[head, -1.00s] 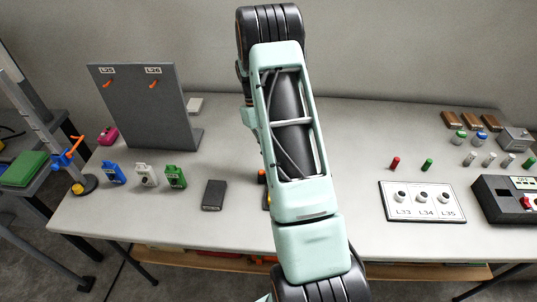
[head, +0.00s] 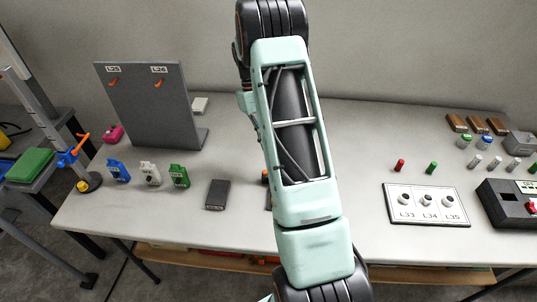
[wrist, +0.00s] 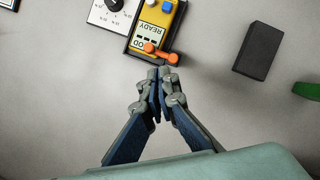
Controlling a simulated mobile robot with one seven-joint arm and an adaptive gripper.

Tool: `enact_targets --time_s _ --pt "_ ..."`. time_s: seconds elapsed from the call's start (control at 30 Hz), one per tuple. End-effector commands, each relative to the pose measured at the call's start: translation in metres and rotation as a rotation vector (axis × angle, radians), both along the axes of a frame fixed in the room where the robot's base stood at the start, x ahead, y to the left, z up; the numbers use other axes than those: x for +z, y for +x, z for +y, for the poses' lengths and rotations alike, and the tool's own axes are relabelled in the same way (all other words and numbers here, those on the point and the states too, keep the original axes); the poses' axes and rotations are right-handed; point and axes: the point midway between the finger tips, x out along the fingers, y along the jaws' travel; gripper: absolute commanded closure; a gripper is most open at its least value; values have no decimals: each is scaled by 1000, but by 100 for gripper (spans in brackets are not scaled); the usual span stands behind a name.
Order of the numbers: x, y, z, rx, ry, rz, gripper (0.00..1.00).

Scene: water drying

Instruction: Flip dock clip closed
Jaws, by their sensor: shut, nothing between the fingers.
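The orange dock clip (wrist: 161,53) lies slantwise across the near end of a yellow meter (wrist: 150,22) marked READY in the wrist view. The meter sits in a dark dock at the top of that view. My gripper (wrist: 160,72) is shut and empty, its fingertips just below the clip and the dock's near edge. I cannot tell whether the tips touch the clip. In the head view my arm hides the gripper and most of the dock. Only a small orange and dark part (head: 265,177) shows beside the arm.
A black block (wrist: 258,50) lies right of the dock in the wrist view, with a green item (wrist: 307,90) beyond. A white dial panel (wrist: 113,14) adjoins the dock's left.

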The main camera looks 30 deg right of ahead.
Motion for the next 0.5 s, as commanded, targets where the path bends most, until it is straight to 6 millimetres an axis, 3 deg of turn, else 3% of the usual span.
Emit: enact_targets --time_s 0.2,0.5 --pt "42 17 0 0 -1 -3 100" --pt "63 25 1 0 0 0 100"
